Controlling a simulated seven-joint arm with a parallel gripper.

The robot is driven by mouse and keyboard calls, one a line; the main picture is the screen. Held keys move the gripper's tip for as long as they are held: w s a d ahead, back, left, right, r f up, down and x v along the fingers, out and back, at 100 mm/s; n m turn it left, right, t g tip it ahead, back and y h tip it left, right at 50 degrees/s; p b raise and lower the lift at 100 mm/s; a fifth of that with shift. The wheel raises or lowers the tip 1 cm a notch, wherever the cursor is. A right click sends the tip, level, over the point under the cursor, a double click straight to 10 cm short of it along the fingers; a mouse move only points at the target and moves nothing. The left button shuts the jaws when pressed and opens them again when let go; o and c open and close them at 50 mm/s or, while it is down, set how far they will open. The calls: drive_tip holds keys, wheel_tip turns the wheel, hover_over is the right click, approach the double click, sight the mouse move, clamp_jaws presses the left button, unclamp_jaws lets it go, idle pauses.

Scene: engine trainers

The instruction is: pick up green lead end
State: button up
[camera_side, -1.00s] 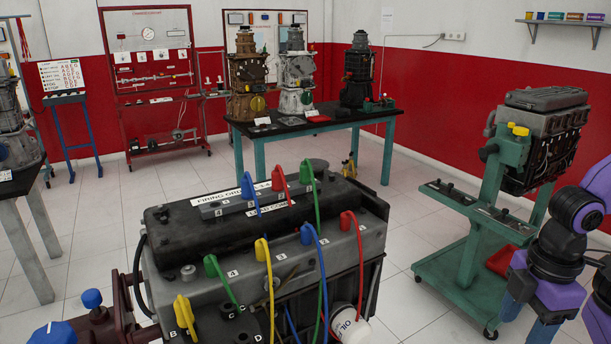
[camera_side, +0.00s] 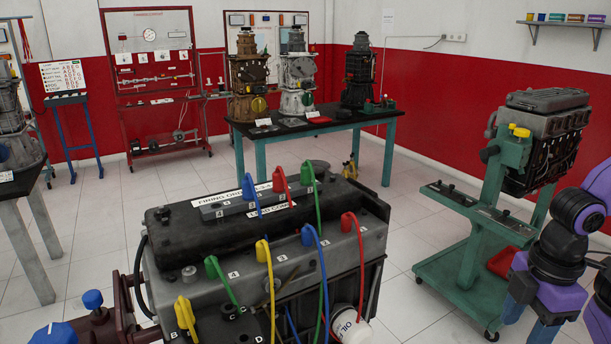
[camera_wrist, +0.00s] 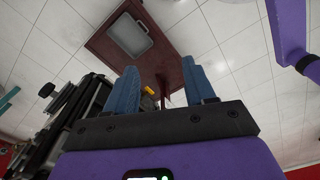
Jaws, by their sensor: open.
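Two green lead ends show in the side view. One green lead end (camera_side: 212,267) stands upright on the near row of the engine's top, left of a yellow lead end (camera_side: 262,250). The other green lead end (camera_side: 308,174) stands on the far row, right of a red one. Green cables hang from both. My gripper (camera_side: 528,318) is at the lower right, well apart from the engine (camera_side: 170,245), fingers pointing down. In the wrist view its two blue fingers (camera_wrist: 164,90) are spread with nothing held between them. No green lead end is clear there.
Blue (camera_side: 307,234), red (camera_side: 347,221) and yellow lead ends crowd the green ones. A green engine stand (camera_side: 465,270) is behind my gripper. In the wrist view, a dark red stand with a tray (camera_wrist: 98,45) lies beyond the fingers, and dark engine parts (camera_wrist: 75,115) are at left.

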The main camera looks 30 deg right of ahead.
drive_tip(key=w+a+r+m+t, duration=0.1)
drive_tip(key=w+a+r+m, duration=0.1)
drive_tip(key=w+a+r, duration=0.4)
drive_tip(key=w+a+r+m+y, duration=0.1)
drive_tip(key=w+a+r, duration=0.25)
drive_tip(key=w, duration=0.55)
drive_tip(key=w+a+r+m+t, duration=0.1)
drive_tip(key=w+a+r+m, duration=0.15)
drive_tip(key=w+r, duration=0.4)
drive_tip(key=w+d+r+m+t, duration=0.1)
drive_tip(key=w+r+m, duration=0.1)
drive_tip(key=w+r, duration=0.5)
drive_tip(key=w+r+m+t, duration=0.1)
drive_tip(key=w+r+m, duration=0.1)
drive_tip(key=w+r, duration=0.5)
approach(308, 166)
drive_tip(key=x, duration=0.5)
drive_tip(key=shift+w, duration=0.3)
drive_tip(key=shift+s+x, duration=0.2)
drive_tip(key=shift+x, duration=2.6)
clamp_jaws()
